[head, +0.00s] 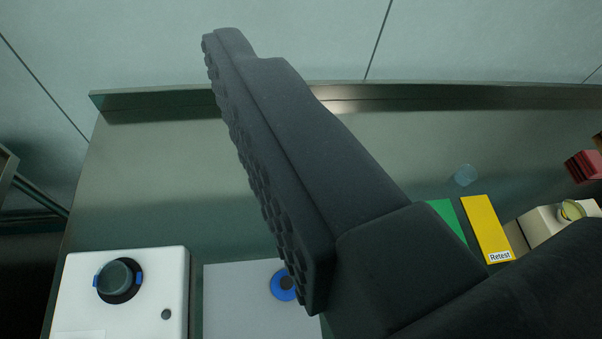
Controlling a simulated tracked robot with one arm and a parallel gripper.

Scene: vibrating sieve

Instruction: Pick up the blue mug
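A round blue item (280,286) with a dark centre lies on a pale grey panel at the bottom middle. It may be the blue mug seen from above, but its right side is hidden behind my gripper, so I cannot be sure. One large dark finger of my gripper (270,150) crosses the middle of the head view. Its ridged pad faces left with nothing against it, and the other finger is out of view. I cannot tell whether the finger touches the blue item; it only overlaps it in the picture.
A white device (70,300) with a dark round cup (117,279) and blue clips stands at lower left. The pale grey panel (235,310) is beside it. Green (447,217) and yellow "Retest" (482,225) areas, a small clear blue item (465,175) and red blocks (583,166) are right. The bench's upper left is clear.

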